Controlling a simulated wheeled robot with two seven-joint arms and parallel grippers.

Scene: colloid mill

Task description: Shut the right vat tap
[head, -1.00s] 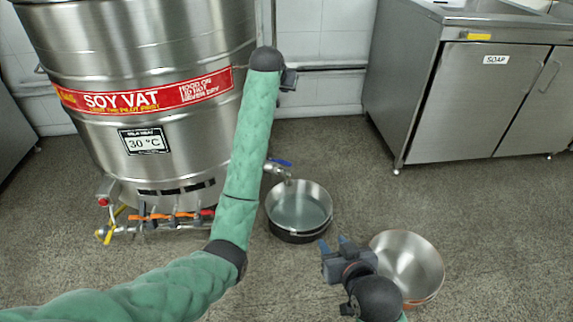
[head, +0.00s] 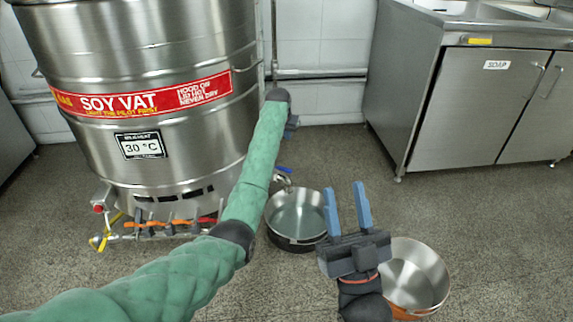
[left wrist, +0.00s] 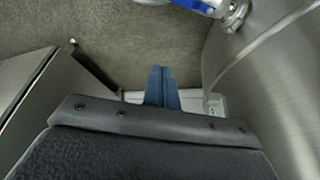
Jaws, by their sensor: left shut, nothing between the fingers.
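The right vat tap (head: 284,179) is a metal spout with a blue lever, low on the right side of the steel soy vat (head: 190,100). Its lever lies roughly level, and my left forearm passes close to it in the head view. My right gripper (head: 345,187) is open and empty, in front of the pans.
A steel pan (head: 297,212) that seems to hold liquid stands below the tap. A copper-sided pan (head: 418,276) is at the right gripper. Orange-levered burner valves (head: 160,224) are under the vat. A steel cabinet (head: 470,105) stands at right. The floor between is clear.

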